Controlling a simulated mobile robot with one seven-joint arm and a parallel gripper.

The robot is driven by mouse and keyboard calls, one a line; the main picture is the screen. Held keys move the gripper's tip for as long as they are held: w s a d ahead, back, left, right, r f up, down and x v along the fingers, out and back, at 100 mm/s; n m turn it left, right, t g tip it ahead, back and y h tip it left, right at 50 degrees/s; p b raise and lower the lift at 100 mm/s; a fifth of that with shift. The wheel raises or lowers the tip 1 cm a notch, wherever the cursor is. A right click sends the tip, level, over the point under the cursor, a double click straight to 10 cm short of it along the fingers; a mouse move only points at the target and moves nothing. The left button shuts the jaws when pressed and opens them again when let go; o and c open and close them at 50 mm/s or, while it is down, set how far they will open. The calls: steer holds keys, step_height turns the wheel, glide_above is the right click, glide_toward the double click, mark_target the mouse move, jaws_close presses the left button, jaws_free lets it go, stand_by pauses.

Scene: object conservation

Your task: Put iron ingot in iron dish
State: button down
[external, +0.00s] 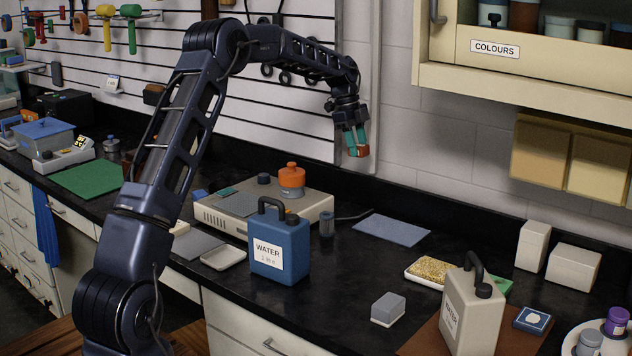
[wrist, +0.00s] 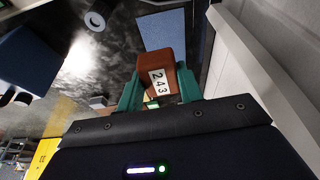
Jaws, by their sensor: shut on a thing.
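My gripper (external: 355,143) is raised high above the back of the black bench, near the wall. Its teal fingers (wrist: 157,92) are shut on a rust-brown block (wrist: 152,62) with a white label reading 243. The block, which fits the iron ingot, also shows in the external view (external: 358,152), clear of every surface. No dish is marked as iron in a way I can read. A shallow white dish (external: 223,258) lies at the bench's front edge, left of the blue water jug. A white tray of golden grains (external: 433,271) lies to the right.
The blue water jug (external: 279,248) and cream water jug (external: 470,312) stand tall. An orange-topped pot (external: 291,180) sits on a beige appliance (external: 232,212). A blue-grey mat (external: 391,230) lies bare below my gripper. A cupboard (external: 535,85) hangs at upper right.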

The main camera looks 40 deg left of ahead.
steer(key=s+a+r+n+t+y, duration=0.1)
steer(key=s+a+n, duration=0.3)
steer(key=a, duration=1.1)
steer(key=s+a+r+n+y, duration=0.15)
steer(key=s+a+n, duration=0.3)
steer(key=a, duration=1.05)
steer(key=s+a+r+n+t, duration=0.15)
steer(key=s+a+n, duration=0.3)
steer(key=a, duration=1.05)
steer(key=shift+g, duration=0.25)
steer(key=s+x, duration=0.1)
steer(key=x, duration=0.5)
steer(key=s+a+x, duration=0.1)
steer(key=x, duration=0.5)
steer(key=a+x, duration=0.1)
steer(key=x, duration=0.6)
steer(key=shift+s+f, duration=0.4)
steer(key=shift+f, duration=0.6)
steer(key=c, duration=0.9)
jaws_free()
